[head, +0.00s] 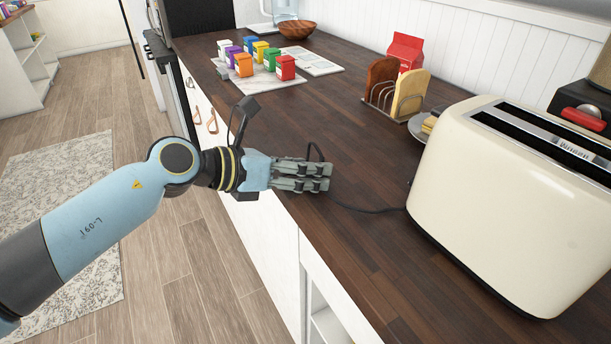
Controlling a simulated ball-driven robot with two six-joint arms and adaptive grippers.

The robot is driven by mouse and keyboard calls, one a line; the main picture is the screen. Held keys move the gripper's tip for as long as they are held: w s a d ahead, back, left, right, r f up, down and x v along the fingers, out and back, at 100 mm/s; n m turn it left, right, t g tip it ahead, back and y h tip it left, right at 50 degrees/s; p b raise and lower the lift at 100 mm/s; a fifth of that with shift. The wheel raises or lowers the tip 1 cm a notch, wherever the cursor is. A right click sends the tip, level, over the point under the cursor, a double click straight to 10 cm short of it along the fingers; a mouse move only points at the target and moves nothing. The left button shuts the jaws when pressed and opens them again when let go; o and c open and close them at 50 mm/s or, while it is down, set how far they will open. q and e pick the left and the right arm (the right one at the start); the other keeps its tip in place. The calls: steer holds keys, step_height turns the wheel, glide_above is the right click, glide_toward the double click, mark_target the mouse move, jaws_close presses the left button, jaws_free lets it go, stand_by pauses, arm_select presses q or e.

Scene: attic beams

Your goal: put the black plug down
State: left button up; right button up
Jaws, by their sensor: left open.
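My left gripper (325,178) is low over the dark wooden counter (365,265), near its front edge. Its jaws are open, with the fingers pointing right toward the toaster. A black cord (370,210) runs from the cream toaster (520,205) along the counter to the fingers. A short black loop, apparently the same cord, arches up behind them. I cannot make out the black plug's body; the fingers seem to hide it, and I cannot tell whether it touches the counter. My right gripper is not in view.
Colored boxes (244,66) stand on a light board at the back left, near a wooden bowl (297,29). A toast rack (385,103) with bread and a red carton (405,50) are behind the toaster. The middle of the counter is clear.

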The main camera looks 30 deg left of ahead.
arm_select(q)
jaws_close()
stand_by(0.4)
